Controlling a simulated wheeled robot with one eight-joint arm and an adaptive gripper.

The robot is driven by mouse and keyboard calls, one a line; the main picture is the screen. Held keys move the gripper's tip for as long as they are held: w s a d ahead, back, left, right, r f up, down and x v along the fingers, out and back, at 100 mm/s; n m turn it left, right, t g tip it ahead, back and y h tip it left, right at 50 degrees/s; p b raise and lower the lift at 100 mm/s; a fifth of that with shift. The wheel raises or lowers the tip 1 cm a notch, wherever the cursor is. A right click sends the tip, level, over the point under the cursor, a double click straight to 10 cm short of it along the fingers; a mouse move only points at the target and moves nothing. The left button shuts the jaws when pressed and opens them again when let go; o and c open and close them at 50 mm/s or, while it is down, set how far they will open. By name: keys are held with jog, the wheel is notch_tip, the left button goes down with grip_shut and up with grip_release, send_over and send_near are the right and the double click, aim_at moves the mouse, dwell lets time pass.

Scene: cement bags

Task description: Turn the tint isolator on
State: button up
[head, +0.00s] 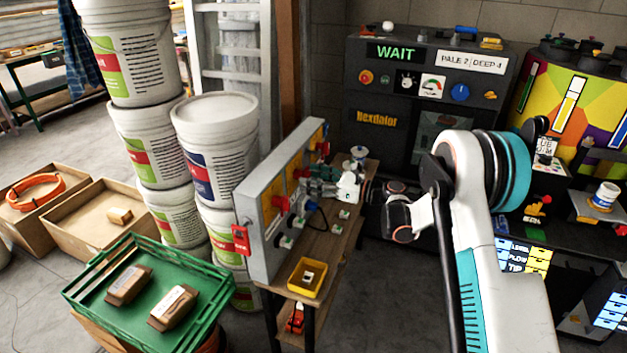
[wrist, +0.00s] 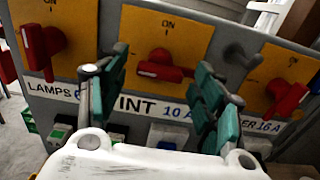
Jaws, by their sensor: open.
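The tint isolator is a red rotary handle (wrist: 165,70) on a yellow plate, in the middle of the wrist view. Its label (wrist: 150,105) reads "INT 10 A", the first letter hidden by a finger. An "ON" mark stands above the handle, which lies roughly crosswise, not pointing up at the mark. My gripper (wrist: 163,72) is open, with one finger on each side of this handle; I cannot tell whether either touches it. In the head view my gripper (head: 322,183) is at the face of the grey switch panel (head: 262,225), and the tint handle is hard to make out there.
The lamps handle (wrist: 38,52) is at left, close to upright; another red handle (wrist: 287,100), labelled "ER 16 A", is at right, slanted. A grey peg (wrist: 240,55) stands near the right finger. A yellow tray (head: 307,278) sits on the wooden bench (head: 338,232). Stacked buckets (head: 215,150) stand behind the panel.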

jog(key=shift+c, duration=0.3)
jog(key=c, duration=1)
jog(key=shift+m, duration=0.4)
jog(key=shift+m+b, duration=1.05)
jog(key=shift+m, duration=7.35)
